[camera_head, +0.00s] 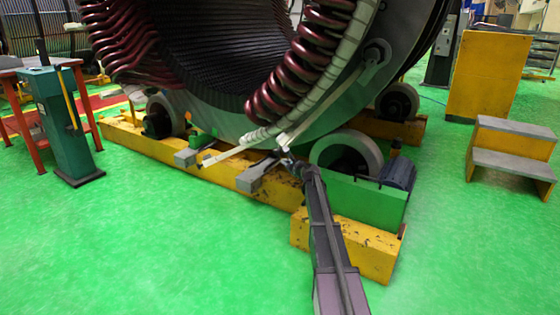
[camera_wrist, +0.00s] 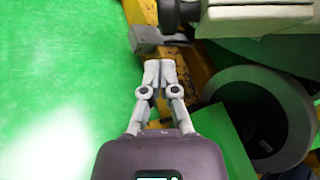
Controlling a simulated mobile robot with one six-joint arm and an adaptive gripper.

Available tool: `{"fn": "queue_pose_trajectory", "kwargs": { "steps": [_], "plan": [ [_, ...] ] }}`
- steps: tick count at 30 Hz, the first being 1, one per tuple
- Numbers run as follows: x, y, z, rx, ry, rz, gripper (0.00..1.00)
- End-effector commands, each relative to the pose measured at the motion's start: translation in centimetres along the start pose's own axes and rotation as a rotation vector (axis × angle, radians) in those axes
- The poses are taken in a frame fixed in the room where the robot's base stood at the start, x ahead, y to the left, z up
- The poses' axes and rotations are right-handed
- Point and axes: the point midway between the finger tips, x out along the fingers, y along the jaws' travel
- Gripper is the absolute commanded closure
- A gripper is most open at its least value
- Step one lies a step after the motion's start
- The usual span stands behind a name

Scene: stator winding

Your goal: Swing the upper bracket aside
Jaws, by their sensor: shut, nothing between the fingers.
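My gripper (camera_head: 284,150) is at the lower edge of the big stator (camera_head: 350,95), at the end of my arm reaching in from the bottom. The wrist view shows its two pale fingers (camera_wrist: 159,66) pressed together and empty. A grey bracket-like piece (camera_wrist: 147,38) lies just beyond the fingertips; I cannot tell whether they touch it. A pale block (camera_wrist: 258,18) with a dark round end (camera_wrist: 169,12) is at the top right. A grey bracket (camera_head: 374,56) sits on the stator's face, higher and right of my gripper. I cannot tell which piece is the upper bracket.
A yellow base beam (camera_head: 215,168) with grey blocks (camera_head: 188,157) runs under the stator. A support roller (camera_head: 346,150) and green housing (camera_head: 360,198) stand right of my gripper. Yellow steps (camera_head: 510,150) stand at right. The green floor at front left is clear.

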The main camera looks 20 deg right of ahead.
Motion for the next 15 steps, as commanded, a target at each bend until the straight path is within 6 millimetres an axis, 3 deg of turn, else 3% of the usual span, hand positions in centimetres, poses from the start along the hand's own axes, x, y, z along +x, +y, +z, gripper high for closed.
{"fn": "queue_pose_trajectory", "kwargs": {
  "steps": [1,6,15],
  "plan": [
    [-1.2,0.0,0.1,0.0,0.0,-0.001,1.0],
    [-3.5,0.1,0.1,-0.001,0.0,-0.001,1.0],
    [-5.2,0.1,0.1,-0.001,0.0,0.001,1.0]
  ]
}}
